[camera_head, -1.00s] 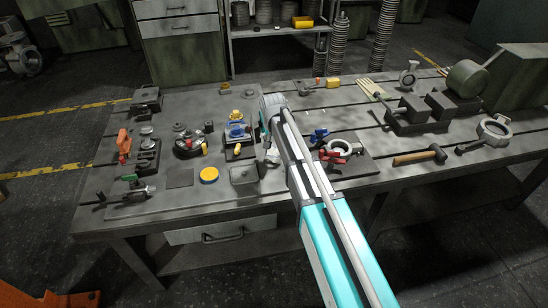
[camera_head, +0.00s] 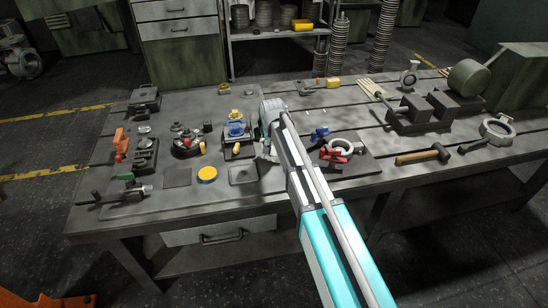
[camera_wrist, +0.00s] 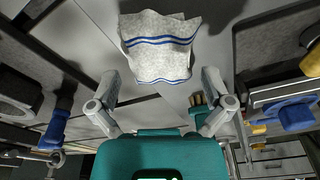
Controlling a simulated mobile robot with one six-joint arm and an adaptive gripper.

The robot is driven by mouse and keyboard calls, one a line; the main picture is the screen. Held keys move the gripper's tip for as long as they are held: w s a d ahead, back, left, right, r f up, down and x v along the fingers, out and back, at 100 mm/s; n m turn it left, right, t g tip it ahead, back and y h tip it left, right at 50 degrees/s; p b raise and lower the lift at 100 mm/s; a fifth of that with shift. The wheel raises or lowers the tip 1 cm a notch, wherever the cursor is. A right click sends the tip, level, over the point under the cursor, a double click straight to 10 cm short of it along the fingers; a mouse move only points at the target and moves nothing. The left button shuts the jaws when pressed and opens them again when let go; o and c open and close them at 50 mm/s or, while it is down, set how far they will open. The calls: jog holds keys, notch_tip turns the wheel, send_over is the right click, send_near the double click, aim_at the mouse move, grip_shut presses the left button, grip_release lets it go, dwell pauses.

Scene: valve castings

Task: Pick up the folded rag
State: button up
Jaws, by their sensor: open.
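The folded rag (camera_wrist: 160,45) is white with blue stripes. It lies on the grey bench top, at the top middle of the wrist view. My gripper (camera_wrist: 160,88) is open, with a finger to each side and nothing between them. The rag lies beyond the fingertips in that picture, apart from them. In the head view my gripper (camera_head: 268,145) is over the middle of the bench, and the arm and gripper hide most of the rag's area.
A shallow grey tray (camera_head: 243,175) and a yellow round lid (camera_head: 207,174) lie left of my gripper. A blue-handled valve fixture (camera_head: 237,131) stands close by on the left. A red-handled valve (camera_head: 335,155) sits to the right, with a hammer (camera_head: 423,155) farther right.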

jog(key=shift+w+f+b, duration=0.15)
jog(key=shift+f+b, duration=0.6)
jog(key=shift+f, duration=0.3)
jog(key=c, duration=1.1)
jog(key=shift+r, duration=0.2)
notch_tip(320, 180, up, 3)
jog(key=p, duration=0.3)
jog(key=shift+f, duration=0.1)
jog(key=s+d+r+p, duration=0.2)
jog(key=s+r+p, duration=0.1)
jog(key=s, duration=0.1)
jog(key=s+d+r+p, duration=0.3)
jog(key=s, duration=0.1)
jog(key=s+d+r+p, duration=0.2)
jog(key=s+r+p, duration=0.2)
jog(key=shift+d, duration=0.15)
